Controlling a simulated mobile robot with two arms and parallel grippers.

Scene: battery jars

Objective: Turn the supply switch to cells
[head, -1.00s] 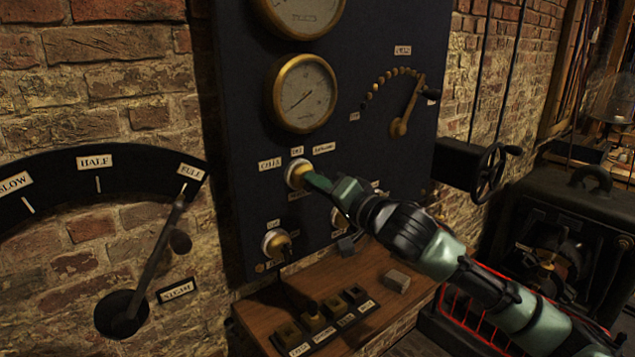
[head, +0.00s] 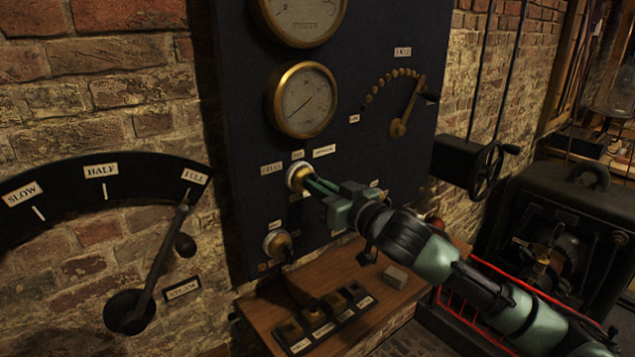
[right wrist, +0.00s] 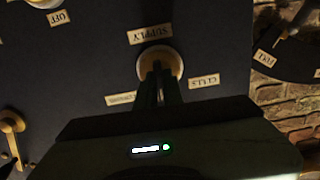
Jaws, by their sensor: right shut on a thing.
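The supply switch (head: 297,174) is a round brass-rimmed knob on the dark panel. It also shows in the right wrist view (right wrist: 163,56), beside the upside-down SUPPLY label (right wrist: 150,35). The CELLS label (head: 271,169) is at its upper left in the head view; in the right wrist view this label (right wrist: 203,81) reads upside down to the right. My right gripper (head: 313,184) is shut on the switch, its fingers covering the handle in both views (right wrist: 159,78). The handle's exact pointing is hidden. My left gripper is out of view.
Another knob (head: 277,243) sits below on the panel (head: 345,60). A wooden shelf (head: 262,311) with several labelled keys juts out underneath. A lever dial (head: 85,178) is on the left; a handwheel (head: 487,171) is on the right.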

